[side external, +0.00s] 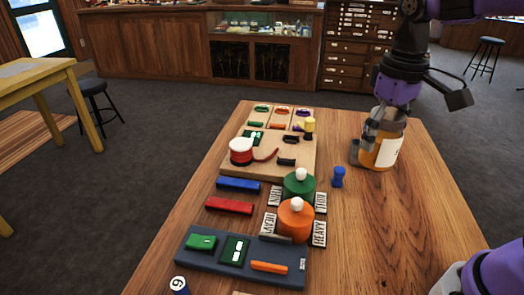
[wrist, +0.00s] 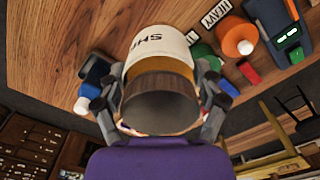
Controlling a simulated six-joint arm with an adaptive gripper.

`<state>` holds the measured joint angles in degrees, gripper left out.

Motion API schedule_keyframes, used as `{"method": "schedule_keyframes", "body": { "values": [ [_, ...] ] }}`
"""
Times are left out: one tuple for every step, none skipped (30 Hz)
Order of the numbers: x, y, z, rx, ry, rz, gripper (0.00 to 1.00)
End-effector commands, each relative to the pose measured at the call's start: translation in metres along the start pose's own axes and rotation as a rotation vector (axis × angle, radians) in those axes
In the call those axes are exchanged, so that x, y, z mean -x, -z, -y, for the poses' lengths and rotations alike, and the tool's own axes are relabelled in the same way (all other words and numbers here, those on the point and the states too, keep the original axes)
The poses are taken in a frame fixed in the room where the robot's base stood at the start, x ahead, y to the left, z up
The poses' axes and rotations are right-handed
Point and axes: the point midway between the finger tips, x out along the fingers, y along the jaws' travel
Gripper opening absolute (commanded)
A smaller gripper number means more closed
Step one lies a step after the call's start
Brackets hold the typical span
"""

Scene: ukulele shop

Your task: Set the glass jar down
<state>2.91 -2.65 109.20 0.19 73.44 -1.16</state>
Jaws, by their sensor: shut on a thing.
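The glass jar (side external: 386,153) has amber contents and a pale label, and stands nearly upright, slightly tilted, over the right side of the wooden table (side external: 350,240). Its base is at or just above the tabletop; I cannot tell whether it touches. My gripper (side external: 374,134) is shut on the jar from above, with fingers on its sides near the top. In the wrist view the jar (wrist: 163,42) sits between both fingers of my gripper (wrist: 160,100), its dark round top facing the camera and part of its lettering showing.
A blue peg (side external: 338,177) stands left of the jar. Green (side external: 299,187) and orange (side external: 296,222) knobbed cylinders stand among word tiles. A wooden board (side external: 270,160) with a red-and-white spool (side external: 241,151) and a dark tray (side external: 240,258) lie further left. The front right tabletop is clear.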

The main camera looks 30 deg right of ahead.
Motion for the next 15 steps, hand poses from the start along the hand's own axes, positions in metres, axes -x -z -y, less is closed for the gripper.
{"method": "schedule_keyframes", "body": {
  "values": [
    [0.003, 0.009, 0.005, 0.014, 0.0, 0.0, 0.2],
    [0.005, 0.013, 0.007, 0.02, 0.0, 0.001, 0.2],
    [0.007, 0.018, 0.011, 0.026, 0.0, 0.0, 0.2],
    [0.008, 0.021, 0.012, 0.029, 0.0, 0.0, 0.2],
    [0.009, 0.022, 0.013, 0.031, 0.0, 0.001, 0.2],
    [0.01, 0.024, 0.015, 0.033, 0.0, 0.0, 0.2],
    [0.01, 0.025, 0.015, 0.036, 0.0, 0.0, 0.2],
    [0.01, 0.024, 0.017, 0.043, 0.0, 0.0, 0.2],
    [0.01, 0.023, 0.021, 0.057, 0.0, 0.0, 0.2],
    [0.01, 0.022, 0.025, 0.074, 0.0, -0.001, 0.2],
    [0.01, 0.02, 0.03, 0.099, 0.0, -0.001, 0.2],
    [0.009, 0.016, 0.04, 0.141, 0.0, 0.0, 0.2],
    [0.008, 0.013, 0.049, 0.179, 0.0, -0.001, 0.2],
    [0.008, 0.008, 0.059, 0.225, 0.0, -0.002, 0.2],
    [0.006, 0.001, 0.074, 0.294, 0.0, -0.002, 0.2]
  ]
}}
